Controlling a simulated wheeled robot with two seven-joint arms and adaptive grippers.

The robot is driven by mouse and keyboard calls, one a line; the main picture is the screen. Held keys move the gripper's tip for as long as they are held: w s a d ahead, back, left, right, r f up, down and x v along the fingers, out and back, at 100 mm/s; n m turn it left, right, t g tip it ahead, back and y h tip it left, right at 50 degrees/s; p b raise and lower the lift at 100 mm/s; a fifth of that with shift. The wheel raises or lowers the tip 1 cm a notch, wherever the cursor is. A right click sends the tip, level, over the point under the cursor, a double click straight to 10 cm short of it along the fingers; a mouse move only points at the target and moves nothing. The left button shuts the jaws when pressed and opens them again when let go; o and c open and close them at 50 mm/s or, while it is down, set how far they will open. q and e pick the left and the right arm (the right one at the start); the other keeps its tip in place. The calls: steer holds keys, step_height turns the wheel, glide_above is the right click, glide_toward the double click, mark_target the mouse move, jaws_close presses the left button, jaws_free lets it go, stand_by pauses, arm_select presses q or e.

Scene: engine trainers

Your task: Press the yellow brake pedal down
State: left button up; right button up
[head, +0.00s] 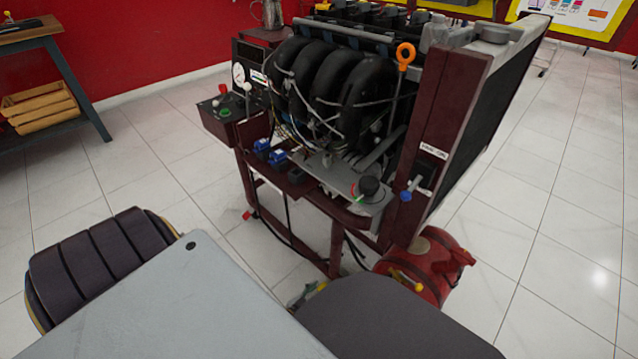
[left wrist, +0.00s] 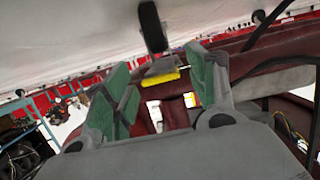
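The yellow brake pedal (left wrist: 162,78) shows in the left wrist view as a short yellow bar with a grey part on it, beyond and between the fingers. I cannot tell whether it is touched. My left gripper (left wrist: 156,68) has green-padded fingers spread apart, with nothing held between them. In the head view only a small bit of my left gripper (head: 306,292) shows, low by the trainer's base, mostly hidden by my own arm. The pedal cannot be made out in the head view. My right gripper is not in view.
The engine trainer (head: 340,85) stands on a dark red frame with hanging cables. A red tank (head: 428,265) sits at its lower right. A black bar (left wrist: 152,26) shows near the pedal in the wrist view. A table (head: 45,40) stands far left. Tiled floor is open around.

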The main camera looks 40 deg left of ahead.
arm_select(q)
steer(key=shift+r, duration=0.2)
stand_by(0.5)
step_height(320, 180, up, 10)
steer(key=shift+f, duration=0.25)
stand_by(1.4)
stand_by(0.4)
